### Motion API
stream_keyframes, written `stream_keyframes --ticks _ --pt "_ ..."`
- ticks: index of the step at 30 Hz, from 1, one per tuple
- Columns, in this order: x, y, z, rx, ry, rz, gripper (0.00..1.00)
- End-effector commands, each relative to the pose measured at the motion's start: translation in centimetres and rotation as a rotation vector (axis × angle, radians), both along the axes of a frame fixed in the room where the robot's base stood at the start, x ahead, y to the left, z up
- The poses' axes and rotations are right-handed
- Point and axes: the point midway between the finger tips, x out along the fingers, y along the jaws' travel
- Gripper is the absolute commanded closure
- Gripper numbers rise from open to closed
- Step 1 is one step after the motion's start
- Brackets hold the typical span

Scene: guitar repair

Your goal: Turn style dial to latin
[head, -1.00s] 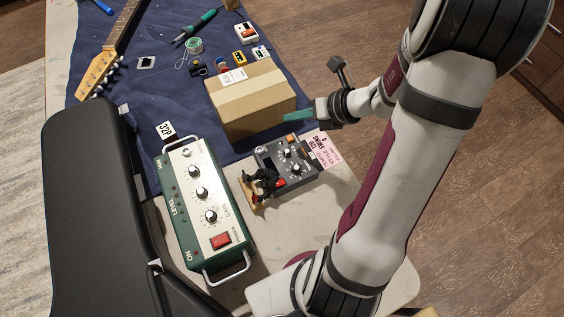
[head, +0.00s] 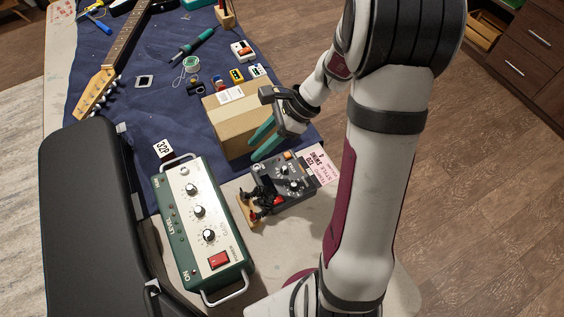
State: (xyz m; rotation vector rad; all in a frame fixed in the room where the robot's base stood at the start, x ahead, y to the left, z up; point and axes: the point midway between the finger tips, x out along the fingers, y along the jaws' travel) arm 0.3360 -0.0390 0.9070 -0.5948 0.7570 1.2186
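The dark grey control box (head: 268,180) lies on the pale table right of the green amplifier-like unit. It has small knobs on top, one upper knob (head: 285,170) and one lower knob (head: 296,186). The lettering is too small to tell which is the style dial or where it points. A pink card (head: 318,165) at its right edge shows "STYLE" and "SWING". My gripper (head: 256,146) is above and behind the box, in front of the cardboard box. Its two teal fingers are apart, with nothing seen between them, and clear of the knobs.
The cardboard box (head: 226,115) stands just behind my gripper. The green unit (head: 205,235) with knobs and a red switch is left of the control box. Black and red parts (head: 262,197) crowd its left side. A black case (head: 85,220) lies further left.

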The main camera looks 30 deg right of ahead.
Motion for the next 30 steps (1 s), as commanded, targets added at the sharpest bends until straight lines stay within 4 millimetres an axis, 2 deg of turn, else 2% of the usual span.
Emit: stream_keyframes --ticks 1,2,3,6,9,10,13,16,24,30 --pt "-0.3 1.7 0.3 -0.095 -0.115 0.421 0.66" --pt "-0.7 2.1 0.5 -0.146 -0.183 0.705 0.66" --pt "-0.9 2.3 0.8 -0.197 -0.259 1.062 0.66" --pt "-0.1 1.5 2.3 -0.248 -0.359 1.823 0.66" --pt "1.6 0.7 4.3 -0.232 -0.359 2.314 0.66" --pt "2.0 0.5 4.8 -0.223 -0.349 2.407 0.66" --pt "2.7 0.2 5.6 -0.200 -0.325 2.571 0.66" --pt "2.4 -0.3 4.5 -0.189 -0.319 2.594 0.66" --pt "0.1 -2.5 -2.9 -0.186 -0.320 2.588 0.66" --pt "-1.0 -3.7 -7.1 -0.192 -0.322 2.587 0.66"
